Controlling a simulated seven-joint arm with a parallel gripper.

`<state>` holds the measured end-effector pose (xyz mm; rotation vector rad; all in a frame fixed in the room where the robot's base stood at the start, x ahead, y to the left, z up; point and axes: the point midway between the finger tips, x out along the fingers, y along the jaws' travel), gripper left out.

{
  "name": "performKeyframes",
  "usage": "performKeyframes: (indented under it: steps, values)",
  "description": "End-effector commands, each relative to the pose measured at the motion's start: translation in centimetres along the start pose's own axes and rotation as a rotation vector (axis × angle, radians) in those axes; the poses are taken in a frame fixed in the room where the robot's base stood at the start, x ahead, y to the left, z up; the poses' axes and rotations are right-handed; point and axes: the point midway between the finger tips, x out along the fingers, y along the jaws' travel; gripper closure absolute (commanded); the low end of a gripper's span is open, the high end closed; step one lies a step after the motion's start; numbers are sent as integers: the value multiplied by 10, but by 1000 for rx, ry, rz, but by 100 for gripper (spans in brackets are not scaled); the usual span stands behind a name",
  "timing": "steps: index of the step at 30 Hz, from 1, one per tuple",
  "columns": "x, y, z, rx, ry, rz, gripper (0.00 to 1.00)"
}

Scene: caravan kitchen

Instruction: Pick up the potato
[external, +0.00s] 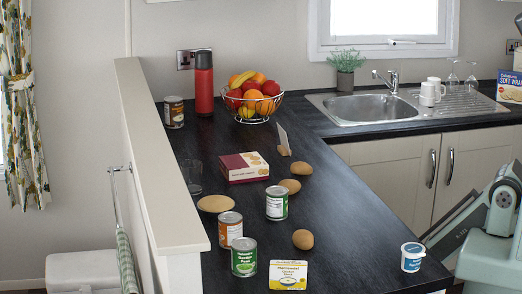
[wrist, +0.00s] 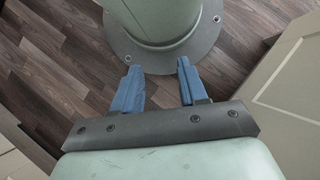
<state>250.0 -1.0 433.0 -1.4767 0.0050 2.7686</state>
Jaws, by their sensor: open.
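Three brown, potato-like lumps lie on the dark worktop in the external view. One potato (external: 303,239) is near the front, right of the cans. A second potato (external: 290,186) and a third potato (external: 301,167) lie farther back, right of a red and white box. My gripper (wrist: 157,80) shows in the wrist view with its two blue fingers apart and nothing between them. It points down at the floor and my base, away from the worktop. In the external view my arm is at the right edge, and the fingers cannot be made out. No potato shows in the wrist view.
Cans (external: 244,257), a yellow-white tub (external: 288,275) and a flat tan disc (external: 215,203) crowd the worktop's left front. A box (external: 244,167), fruit basket (external: 252,105) and red flask (external: 204,83) stand behind. A blue-white tin (external: 412,257) is near the right edge.

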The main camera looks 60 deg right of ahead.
Motion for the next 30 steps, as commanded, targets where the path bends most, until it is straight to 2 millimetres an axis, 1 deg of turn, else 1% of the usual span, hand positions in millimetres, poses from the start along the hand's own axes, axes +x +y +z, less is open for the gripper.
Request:
performKeyframes:
  steps: [8, 22, 30]
  values:
    - [0, 0, 0, 0, 0, 0, 57]
    - [0, 0, 0, 0, 0, 0, 13]
    - [-1, 1, -2, 1, 3, 0, 12]
